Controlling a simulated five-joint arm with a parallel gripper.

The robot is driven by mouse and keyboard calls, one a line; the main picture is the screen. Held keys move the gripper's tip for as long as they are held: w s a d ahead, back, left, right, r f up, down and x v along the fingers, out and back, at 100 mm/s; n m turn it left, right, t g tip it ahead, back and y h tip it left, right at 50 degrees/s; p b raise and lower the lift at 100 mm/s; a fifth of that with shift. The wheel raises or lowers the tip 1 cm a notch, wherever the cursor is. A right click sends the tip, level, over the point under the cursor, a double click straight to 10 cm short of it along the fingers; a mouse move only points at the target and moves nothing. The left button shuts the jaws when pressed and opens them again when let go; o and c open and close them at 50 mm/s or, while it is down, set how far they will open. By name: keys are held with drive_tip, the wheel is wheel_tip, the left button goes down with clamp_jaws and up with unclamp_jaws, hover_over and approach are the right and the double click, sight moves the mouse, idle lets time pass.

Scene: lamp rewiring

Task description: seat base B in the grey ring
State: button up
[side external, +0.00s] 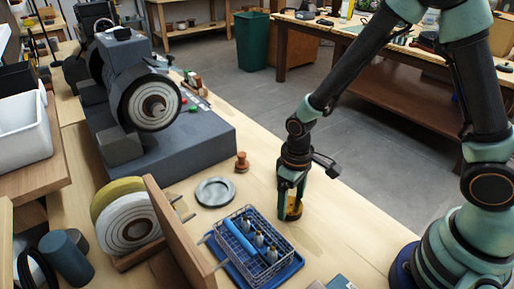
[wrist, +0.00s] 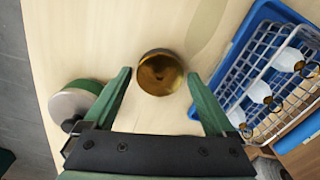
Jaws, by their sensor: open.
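A round brass-coloured cup-like piece (wrist: 160,73), possibly base B, stands on the bench. No letter shows on it. My gripper (wrist: 159,78) is open, with one green finger on each side of the piece and a gap on both sides. In the side external view, my gripper (side external: 289,213) points down at the bench, and the brass piece (side external: 294,210) shows low between the fingers. The grey ring (side external: 215,192) lies flat on the bench, left of my gripper, and looks empty. It is not in the wrist view.
A blue tray (side external: 283,277) with a wire basket (side external: 240,228) holding several small pieces is close to my gripper. A copper-coloured knob-like piece (side external: 241,162) stands behind the ring. A wooden board (side external: 178,232) and a grinder (side external: 150,102) stand left. The bench edge is to the right.

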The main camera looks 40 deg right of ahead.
sight(291, 205)
drive_tip(key=c, duration=1.2)
drive_tip(key=shift+o, duration=0.2)
drive_tip(key=shift+r, duration=2.55)
